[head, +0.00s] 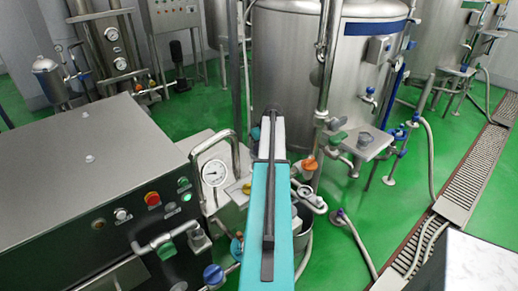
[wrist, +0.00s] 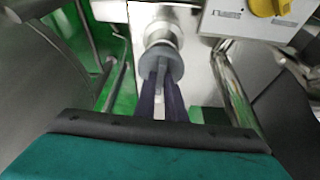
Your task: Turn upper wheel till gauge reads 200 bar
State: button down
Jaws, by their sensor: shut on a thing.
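A round grey wheel (wrist: 160,64) on a metallic stem shows in the wrist view. My gripper (wrist: 162,92) has its two dark fingers on it, shut on a grey part of the wheel between them. I cannot tell for sure from the picture that it is the upper of two wheels. In the head view my teal and white arm hides the gripper and the held wheel. The round white gauge (head: 214,173) stands left of my arm, beside a bent metal pipe. Its dark needle is visible, but the numbers are too small to read.
A metal cabinet (head: 80,165) with a red button (head: 152,198) and a green lamp fills the left. A yellow knob (wrist: 271,7) sits close right of the wheel. Blue valve handles (head: 213,273) are low in front. A steel tank (head: 290,70) stands behind; green floor is open right.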

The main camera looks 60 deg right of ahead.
jog(key=m+b, duration=0.1)
jog(key=m+h+b, duration=0.1)
jog(key=m, duration=0.1)
jog(key=m+g+b, duration=0.1)
jog(key=m, duration=0.1)
jog(key=shift+w+a+h, duration=0.15)
jog(key=shift+a+h, duration=0.1)
jog(key=shift+h, duration=0.05)
jog(key=shift+m+g+b, duration=0.5)
jog(key=shift+m+b, duration=0.05)
jog(key=shift+m, duration=0.85)
jog(key=shift+h, duration=0.3)
jog(key=c, duration=1.8)
grip_release()
jog(key=shift+r, duration=0.2)
jog(key=shift+b+v, duration=1.6)
jog(key=shift+v, duration=5.15)
